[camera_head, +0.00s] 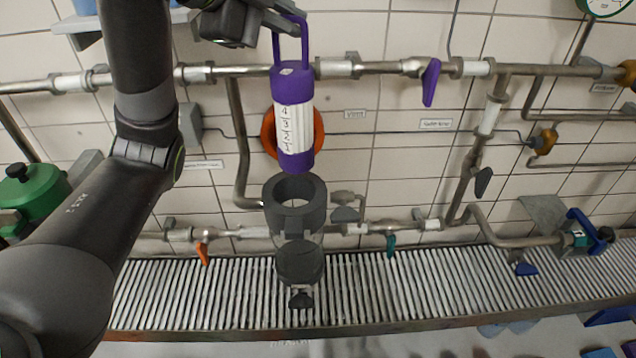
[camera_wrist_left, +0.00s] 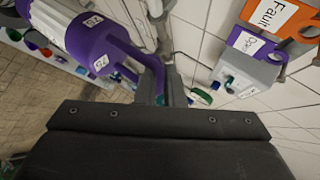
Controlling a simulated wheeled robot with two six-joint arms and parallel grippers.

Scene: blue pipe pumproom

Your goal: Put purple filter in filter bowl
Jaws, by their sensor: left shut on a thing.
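The purple filter (camera_head: 296,126) has purple ends, a white pleated middle with numbers, and a loop handle on top. My left gripper (camera_head: 284,18) is shut on this handle, and the filter hangs nearly upright from it. In the left wrist view the filter (camera_wrist_left: 90,42) shows at the upper left, its handle running to the jaws (camera_wrist_left: 166,88). The filter bowl (camera_head: 296,218) has a dark, open ring on top, a clear wall and a dark base. The filter's lower end appears just above the ring's opening; the depth between them is hard to judge. My right gripper is not in view.
Grey pipes with a purple valve handle (camera_head: 431,82) run along the tiled wall. A red-orange ring (camera_head: 318,134) is behind the filter. A ribbed metal grate (camera_head: 400,296) lies below. A green pot-like object (camera_head: 36,190) is at left.

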